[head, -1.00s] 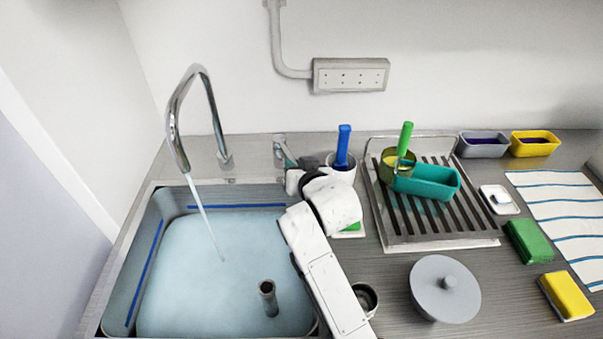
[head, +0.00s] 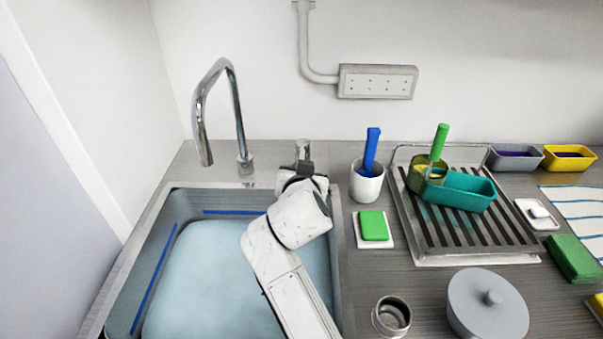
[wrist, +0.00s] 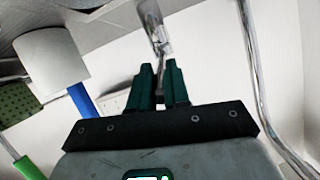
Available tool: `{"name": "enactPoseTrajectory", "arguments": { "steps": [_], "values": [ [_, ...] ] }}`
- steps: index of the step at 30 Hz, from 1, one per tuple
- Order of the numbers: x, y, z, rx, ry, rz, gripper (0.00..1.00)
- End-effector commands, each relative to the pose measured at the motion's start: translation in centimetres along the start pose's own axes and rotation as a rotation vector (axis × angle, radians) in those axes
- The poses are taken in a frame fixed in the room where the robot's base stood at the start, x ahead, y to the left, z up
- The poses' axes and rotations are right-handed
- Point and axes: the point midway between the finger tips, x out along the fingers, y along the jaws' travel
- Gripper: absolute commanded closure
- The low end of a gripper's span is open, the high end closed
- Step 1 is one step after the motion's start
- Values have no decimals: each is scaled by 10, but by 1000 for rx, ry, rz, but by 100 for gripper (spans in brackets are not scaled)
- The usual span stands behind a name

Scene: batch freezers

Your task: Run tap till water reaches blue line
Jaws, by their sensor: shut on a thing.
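The sink basin (head: 183,205) holds pale blue water (head: 205,280). Blue lines (head: 235,212) run along its back and left walls, and the back line shows slightly above the water surface. The chrome spout (head: 237,100) arches over the left of the basin, with no stream visible from it. The tap handle (head: 302,146) stands behind the basin's right side. My gripper (wrist: 159,72) is shut on the chrome handle, which also shows in the wrist view (wrist: 155,30). In the head view, my arm hides the fingertips and the basin's right part.
Right of the basin are a white cup (head: 366,187) with a blue-handled tool, a green sponge (head: 374,226) and a metal ring (head: 391,315). A drying rack (head: 470,255) holds a teal tray (head: 458,190). A grey lid (head: 487,305) lies in front. Counter behind the spout is clear.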

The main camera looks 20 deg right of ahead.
Motion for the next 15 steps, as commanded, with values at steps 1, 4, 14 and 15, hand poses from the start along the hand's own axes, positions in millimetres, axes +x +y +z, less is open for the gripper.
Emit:
{"name": "enactPoseTrajectory", "arguments": {
  "steps": [1,4,14,15],
  "values": [
    [0,-1,0,0,-1,-1,100],
    [0,-1,0,0,-2,-1,100],
    [0,-1,0,0,-1,-2,58],
    [0,0,0,0,-1,-1,58]
  ]
}}
